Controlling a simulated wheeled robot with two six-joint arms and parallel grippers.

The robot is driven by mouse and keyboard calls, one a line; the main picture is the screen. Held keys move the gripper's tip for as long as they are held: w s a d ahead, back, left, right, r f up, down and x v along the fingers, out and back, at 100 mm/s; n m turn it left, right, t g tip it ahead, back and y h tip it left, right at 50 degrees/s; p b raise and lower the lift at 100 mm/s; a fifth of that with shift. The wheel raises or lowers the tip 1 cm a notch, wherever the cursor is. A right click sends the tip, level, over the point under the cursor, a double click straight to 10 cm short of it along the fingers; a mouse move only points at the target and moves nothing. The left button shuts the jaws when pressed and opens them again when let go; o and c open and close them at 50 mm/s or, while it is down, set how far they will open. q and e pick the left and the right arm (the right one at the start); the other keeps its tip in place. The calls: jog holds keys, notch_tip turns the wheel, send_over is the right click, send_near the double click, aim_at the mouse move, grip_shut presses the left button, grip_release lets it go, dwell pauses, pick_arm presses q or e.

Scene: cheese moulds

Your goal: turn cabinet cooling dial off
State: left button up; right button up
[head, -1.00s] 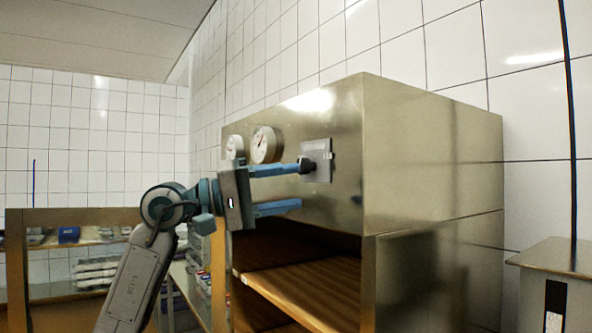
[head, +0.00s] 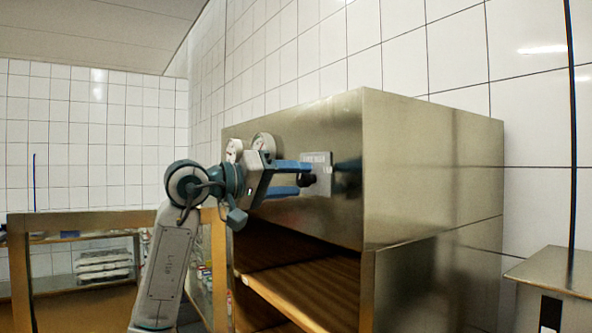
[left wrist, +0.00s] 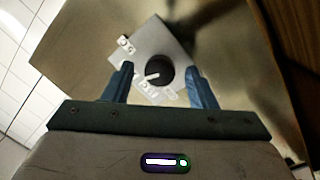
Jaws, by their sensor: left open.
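The cooling dial is a round black knob (head: 307,181) on a grey plate (head: 324,170) on the front of the steel cabinet (head: 330,215). In the left wrist view the knob (left wrist: 162,67) has a white pointer mark towards the lower left, near white lettering on the plate (left wrist: 150,39). My left gripper (head: 306,178) is open at the plate. In the left wrist view its blue fingers (left wrist: 159,68) stand one each side of the knob, with gaps visible. Whether the tips reach around the knob's depth is unclear. My right gripper is not in view.
Two round gauges, one nearer (head: 263,143) and one farther (head: 234,150), sit left of the plate, close to my gripper. Below is an open bay with a wooden shelf (head: 300,282). A steel box (head: 560,270) stands at the right.

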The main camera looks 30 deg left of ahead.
pick_arm(q)
jog(key=shift+w+d, duration=0.2)
jog(key=shift+w, duration=0.25)
jog(key=c, duration=1)
jog(key=shift+o, duration=0.2)
